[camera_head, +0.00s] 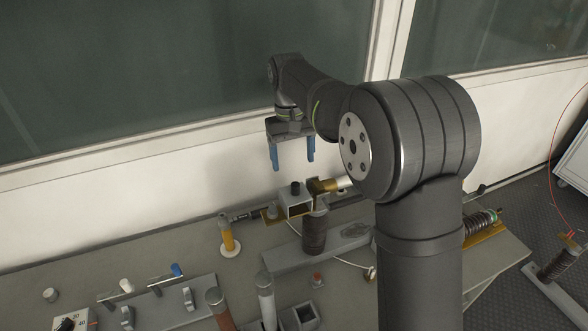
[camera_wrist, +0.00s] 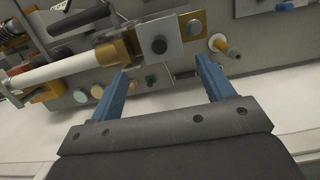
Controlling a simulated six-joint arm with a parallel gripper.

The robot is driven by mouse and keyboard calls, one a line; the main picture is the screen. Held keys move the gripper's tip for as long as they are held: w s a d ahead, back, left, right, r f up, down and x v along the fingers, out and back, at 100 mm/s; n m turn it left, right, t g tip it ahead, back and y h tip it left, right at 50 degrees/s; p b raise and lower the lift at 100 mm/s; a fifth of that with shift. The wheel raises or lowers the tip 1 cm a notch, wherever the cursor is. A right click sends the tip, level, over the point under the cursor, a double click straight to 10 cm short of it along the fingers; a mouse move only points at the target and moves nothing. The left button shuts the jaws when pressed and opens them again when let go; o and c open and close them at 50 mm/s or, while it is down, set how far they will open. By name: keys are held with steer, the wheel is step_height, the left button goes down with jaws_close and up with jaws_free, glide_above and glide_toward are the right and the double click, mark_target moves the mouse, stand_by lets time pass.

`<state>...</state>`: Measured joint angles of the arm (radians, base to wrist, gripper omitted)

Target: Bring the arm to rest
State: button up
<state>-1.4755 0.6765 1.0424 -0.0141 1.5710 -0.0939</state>
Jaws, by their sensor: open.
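My gripper (camera_head: 292,160) hangs above the back of the grey bench in the head view, its two blue fingers pointing down and spread apart. Nothing is between the fingers. The gripper also shows in the wrist view (camera_wrist: 162,85), open and empty. Past its fingertips is a fixture with a grey block (camera_head: 295,203), a brass clamp (camera_head: 321,187) and a white tube, partly hidden by my arm in the head view. In the wrist view the white tube (camera_wrist: 60,70) runs into the brass clamp (camera_wrist: 113,53). The fingers look apart from the fixture.
A dark ribbed insulator (camera_head: 314,232) stands on a grey base in front of the fixture. A yellow-handled tool (camera_head: 227,236) stands upright to the left. A grey rack (camera_head: 165,305) and grey posts (camera_head: 265,295) are nearer the front. A wall with windows stands close behind the bench.

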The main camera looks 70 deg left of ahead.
mark_target(296, 185)
steer(key=shift+r, duration=0.2)
steer(key=f, duration=0.4)
steer(key=d+f, duration=0.1)
steer(key=f, duration=0.7)
steer(key=shift+d+f, duration=0.3)
steer(key=shift+d, duration=0.1)
step_height(296, 185, up, 3)
steer(key=shift+r, duration=0.95)
